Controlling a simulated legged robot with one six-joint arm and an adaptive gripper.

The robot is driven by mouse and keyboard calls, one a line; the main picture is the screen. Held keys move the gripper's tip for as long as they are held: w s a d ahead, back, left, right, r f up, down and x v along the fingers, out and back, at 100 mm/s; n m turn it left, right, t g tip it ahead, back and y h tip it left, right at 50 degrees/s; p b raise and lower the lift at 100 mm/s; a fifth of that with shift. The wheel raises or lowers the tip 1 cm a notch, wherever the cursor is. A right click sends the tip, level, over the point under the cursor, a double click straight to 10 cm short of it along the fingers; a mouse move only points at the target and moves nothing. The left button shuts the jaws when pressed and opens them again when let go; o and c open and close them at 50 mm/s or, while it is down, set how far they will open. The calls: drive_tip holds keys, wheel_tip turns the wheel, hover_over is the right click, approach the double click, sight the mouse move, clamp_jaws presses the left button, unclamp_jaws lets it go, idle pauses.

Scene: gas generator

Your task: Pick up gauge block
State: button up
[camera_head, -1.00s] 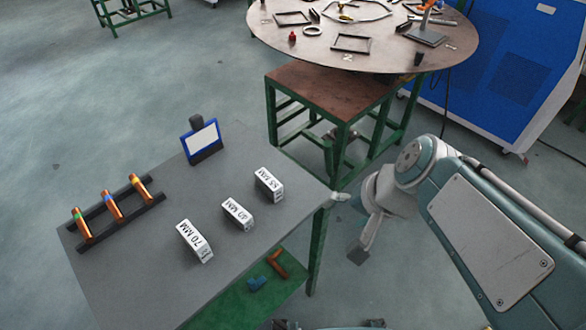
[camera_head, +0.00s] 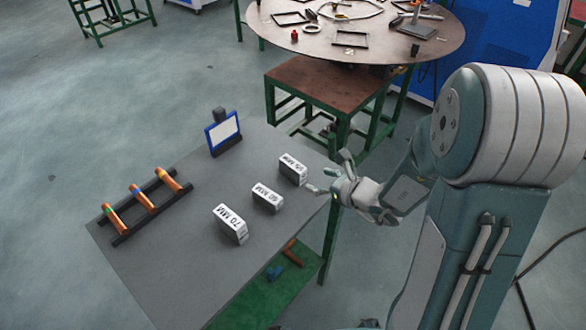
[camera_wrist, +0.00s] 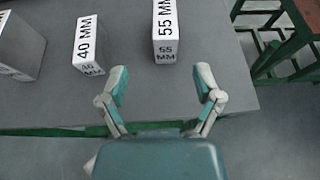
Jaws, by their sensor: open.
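Three white-topped grey gauge blocks stand in a row on the grey table. The 70 MM block (camera_head: 231,225) is nearest, the 40 MM block (camera_head: 267,199) is in the middle, and the 55 MM block (camera_head: 292,170) is farthest. My gripper (camera_head: 327,174) is open and empty at the table's right edge, just right of the 55 MM block. In the wrist view, the 55 MM block (camera_wrist: 166,32) lies ahead of my open fingers (camera_wrist: 161,85), apart from them. The 40 MM block (camera_wrist: 88,45) is to its left, and the 70 MM block (camera_wrist: 18,48) is partly cut off.
A black rack with several copper cylinders (camera_head: 140,198) is at the table's left. A blue-framed sign (camera_head: 223,133) stands at the back. A green lower shelf (camera_head: 268,298) holds a blue and an orange part. A round table (camera_head: 380,50) with tools stands behind.

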sight(293, 168)
drive_tip(key=x, duration=0.5)
drive_tip(key=shift+w+d+x, duration=0.1)
drive_tip(key=shift+d+x, duration=0.05)
drive_tip(key=shift+x, duration=1.35)
drive_tip(key=shift+w+d+x, duration=0.1)
drive_tip(key=shift+x, duration=1.35)
clamp_jaws()
